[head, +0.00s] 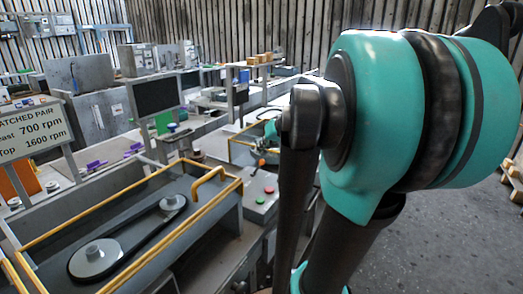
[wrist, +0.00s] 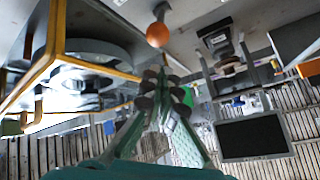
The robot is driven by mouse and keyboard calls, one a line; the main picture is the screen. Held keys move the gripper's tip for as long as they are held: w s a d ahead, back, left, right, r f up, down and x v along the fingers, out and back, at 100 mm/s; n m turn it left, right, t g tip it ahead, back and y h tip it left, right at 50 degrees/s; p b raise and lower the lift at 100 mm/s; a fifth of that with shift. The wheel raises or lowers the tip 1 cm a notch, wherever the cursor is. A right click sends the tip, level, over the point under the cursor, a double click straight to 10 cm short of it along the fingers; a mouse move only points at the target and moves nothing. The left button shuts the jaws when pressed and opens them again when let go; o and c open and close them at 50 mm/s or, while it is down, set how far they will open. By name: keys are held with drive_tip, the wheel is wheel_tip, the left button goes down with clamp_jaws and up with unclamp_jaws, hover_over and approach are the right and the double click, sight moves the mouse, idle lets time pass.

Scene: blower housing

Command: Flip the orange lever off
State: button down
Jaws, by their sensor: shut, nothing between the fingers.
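The orange lever shows in the wrist view as a round orange knob (wrist: 158,34), just beyond my fingertips, with a small gap in the picture. In the head view it is a small orange spot (head: 261,163) on the grey console beyond the belt housing. My gripper (wrist: 160,78) is shut and empty, its dark finger pads together, pointing toward the knob. In the head view my gripper (head: 262,147) is small and partly hidden behind my own arm. I cannot tell from these frames whether it touches the lever.
Yellow rails edge a blower housing (wrist: 90,75) left of the gripper in the wrist view. A green button (head: 269,190) and a red button (head: 260,201) sit on the console near the lever. A dark monitor (wrist: 252,137) stands to the right in the wrist view.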

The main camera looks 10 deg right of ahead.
drive_tip(key=w+d+r, duration=0.1)
drive_tip(key=w+r, duration=0.2)
drive_tip(key=s+d+r, duration=0.3)
drive_tip(key=s+d, duration=0.1)
drive_tip(key=s, duration=0.3)
drive_tip(key=shift+s+d+r, duration=0.15)
drive_tip(key=shift+s+r, duration=0.1)
drive_tip(key=shift+s, duration=0.05)
drive_tip(key=shift+s, duration=0.1)
idle(0.3)
